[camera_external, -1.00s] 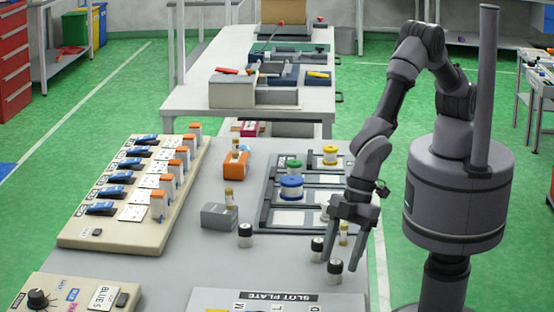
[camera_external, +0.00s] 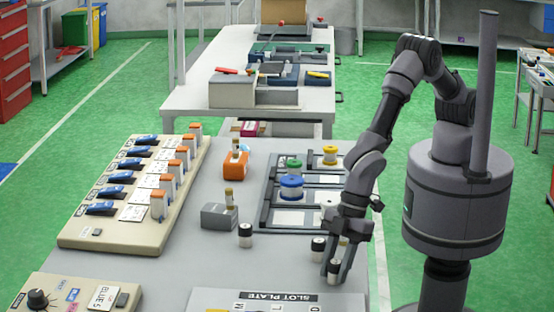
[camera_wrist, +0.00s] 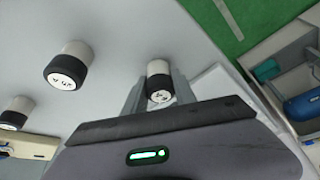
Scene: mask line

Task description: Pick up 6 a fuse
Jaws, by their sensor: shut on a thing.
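The fuses are small upright cylinders with a pale body and a black cap. My gripper (camera_external: 337,270) points down at the front right of the grey table, shut on one fuse (camera_external: 334,266). In the wrist view this fuse (camera_wrist: 158,69) sits between the two fingers, with a marked white end that is hard to read. A second fuse (camera_external: 318,249) stands just to its left and behind, and a third fuse (camera_external: 245,235) stands farther left. The wrist view shows two other fuses, one at upper left (camera_wrist: 68,64) and one at the left edge (camera_wrist: 15,112).
A grey rack (camera_external: 265,215) with blue, green and yellow spools lies behind the gripper. A grey block (camera_external: 219,218) and an orange block (camera_external: 236,165) stand left of it. A beige switch panel (camera_external: 80,236) fills the left. A slot plate (camera_external: 230,298) lies at the front.

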